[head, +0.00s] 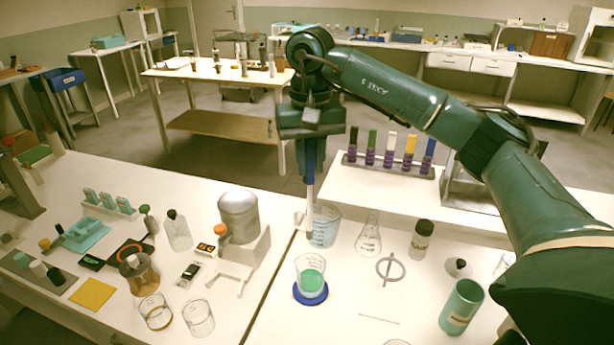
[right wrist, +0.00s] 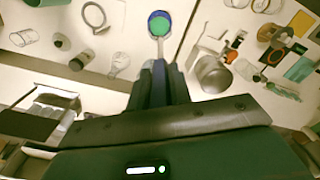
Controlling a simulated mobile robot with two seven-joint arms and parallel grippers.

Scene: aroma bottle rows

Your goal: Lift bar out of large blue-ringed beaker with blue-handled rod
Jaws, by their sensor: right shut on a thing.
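My right gripper (head: 312,138) points down and is shut on the blue-handled rod (head: 310,188), held upright with its pale shaft below. The rod's lower end shows just left of a beaker with pale blue contents (head: 326,228); I cannot tell whether it is inside or beside it. Nearer, a beaker with green contents (head: 311,276) stands on a blue disc (head: 310,295). In the right wrist view the green contents (right wrist: 159,24) show ringed by blue, beyond the fingers (right wrist: 158,80). I cannot make out a bar. My left gripper is out of view.
Right of the rod stand a conical flask (head: 369,238), a dark-capped bottle (head: 420,240) and a green cylinder (head: 461,307). A grey canister (head: 238,215) is at left. Behind is a rack of coloured tubes (head: 391,160). A seam divides the tables.

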